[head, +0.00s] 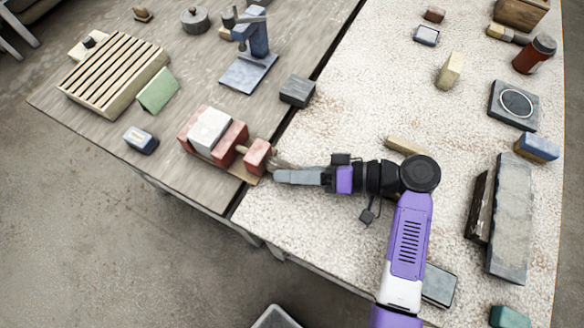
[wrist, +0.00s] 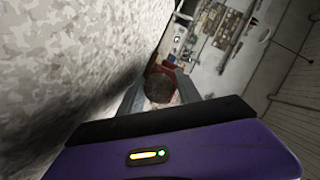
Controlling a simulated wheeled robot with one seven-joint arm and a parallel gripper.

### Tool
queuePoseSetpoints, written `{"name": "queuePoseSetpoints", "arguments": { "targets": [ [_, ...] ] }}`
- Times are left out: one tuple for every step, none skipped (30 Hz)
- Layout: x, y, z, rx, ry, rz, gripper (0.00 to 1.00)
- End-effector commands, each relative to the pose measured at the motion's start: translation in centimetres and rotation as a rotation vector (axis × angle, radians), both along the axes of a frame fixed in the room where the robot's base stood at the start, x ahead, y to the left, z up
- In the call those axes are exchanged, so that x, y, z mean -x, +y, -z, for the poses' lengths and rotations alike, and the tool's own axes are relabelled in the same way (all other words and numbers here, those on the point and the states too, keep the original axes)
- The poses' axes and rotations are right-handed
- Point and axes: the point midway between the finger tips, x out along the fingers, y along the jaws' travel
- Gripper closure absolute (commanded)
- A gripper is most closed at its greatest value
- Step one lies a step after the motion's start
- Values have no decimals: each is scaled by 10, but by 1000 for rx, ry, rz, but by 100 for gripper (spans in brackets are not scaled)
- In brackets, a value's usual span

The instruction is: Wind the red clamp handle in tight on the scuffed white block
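The red clamp (head: 230,154) sits on the wooden table, with the scuffed white block (head: 209,131) between its jaws. A separate red jaw piece (head: 257,155) stands at its right side. My gripper (head: 276,176) is at the clamp's right end, its fingers pointing left toward it. In the wrist view, a dark brown round end (wrist: 158,88), which seems to be the handle's, shows between my two spread fingers. I see no clear grip on it. The handle's red colour is not clear, and my fingers partly hide that end in the head view.
A dark grey block (head: 297,91) lies behind the clamp near the gap between tables. A tan bar (head: 406,145) lies behind my arm on the speckled table. The speckled surface around my gripper is mostly clear.

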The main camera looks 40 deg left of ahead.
Motion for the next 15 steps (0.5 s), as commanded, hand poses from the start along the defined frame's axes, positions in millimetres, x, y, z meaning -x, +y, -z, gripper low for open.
{"name": "queuePoseSetpoints", "arguments": {
  "targets": [
    [0,0,0,0,0,0,59],
    [0,0,0,0,0,0,59],
    [0,0,0,-1,-1,0,59],
    [0,0,0,-1,-1,0,59],
    [0,0,0,-1,-1,0,59],
    [0,0,0,-1,-1,0,59],
    [0,0,0,-1,-2,-1,59],
    [0,0,-1,-1,-2,-1,59],
    [0,1,-2,-1,-2,-1,59],
    [0,1,-3,-2,-2,-1,59],
    [0,1,-6,-3,-3,0,59],
    [0,1,-9,-4,-5,-1,59],
    [0,1,-13,-4,-5,-1,59],
    [0,1,-17,-4,-5,-1,59],
    [0,1,-24,-5,-6,-1,59]
  ]
}}
